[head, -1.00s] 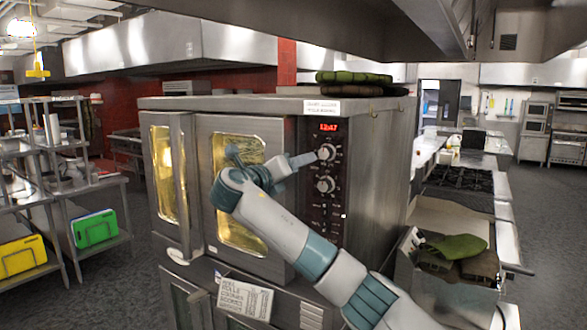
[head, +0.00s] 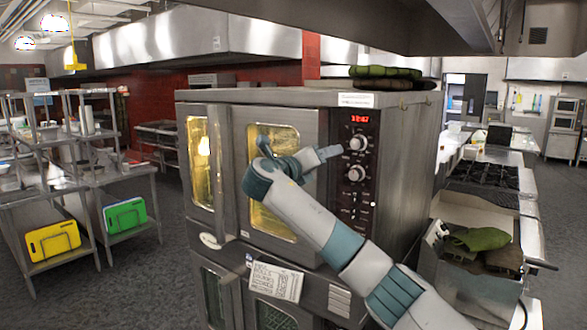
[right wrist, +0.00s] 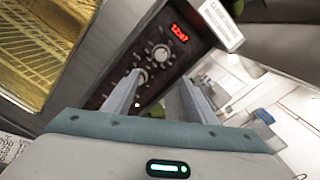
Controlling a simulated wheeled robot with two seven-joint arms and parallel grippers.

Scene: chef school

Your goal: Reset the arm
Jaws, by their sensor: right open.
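My right arm reaches up from the lower right in the head view, and its gripper (head: 328,153) is in front of the oven's control panel. In the right wrist view the two fingers of the right gripper (right wrist: 160,100) stand apart with nothing between them. The steel oven (head: 280,97) has its doors shut, with yellow-lit glass. Its dark control panel (head: 355,200) carries a red display and knobs. The upper knob (head: 358,142) is close to the fingertips in the head view; I cannot tell whether they touch. My left gripper is not in view.
A counter with a stove (head: 485,178) and green and brown cloths (head: 482,240) stands right of the oven. Folded cloths (head: 385,73) lie on the oven. Shelves with a yellow board (head: 54,240) and a green board (head: 125,215) stand left. Floor between is clear.

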